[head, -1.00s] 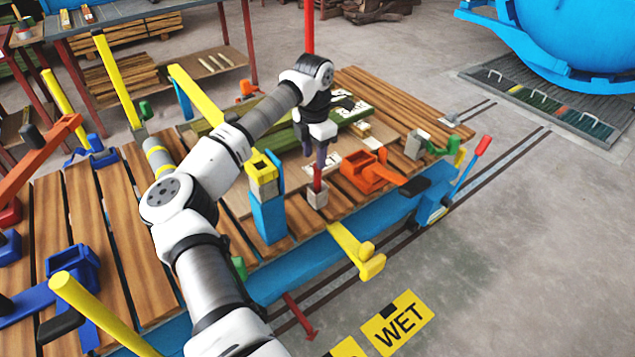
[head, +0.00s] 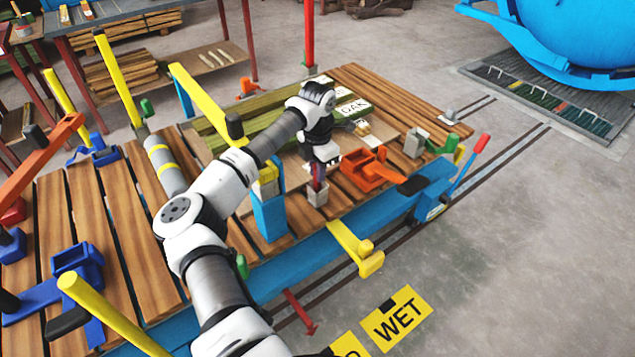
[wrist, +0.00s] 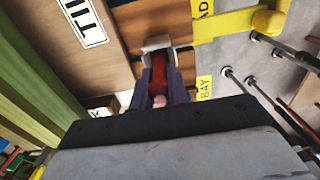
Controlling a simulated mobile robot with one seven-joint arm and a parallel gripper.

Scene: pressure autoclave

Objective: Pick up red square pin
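The red square pin (wrist: 160,74) stands upright in a small light grey block (head: 317,196) near the front edge of the wooden-slatted cart. My gripper (head: 318,178) points down over it, with its dark fingers on either side of the pin. In the wrist view, my gripper (wrist: 160,84) has the pin between its two fingers. The fingers are very close to the pin's sides; I cannot tell whether they press on it. In the head view the fingers hide much of the pin.
An orange clamp (head: 368,170) stands just right of the block. A blue post (head: 270,212) stands to its left. Green boards (head: 270,115) lie behind. A yellow bracket (head: 357,247) juts from the cart's front.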

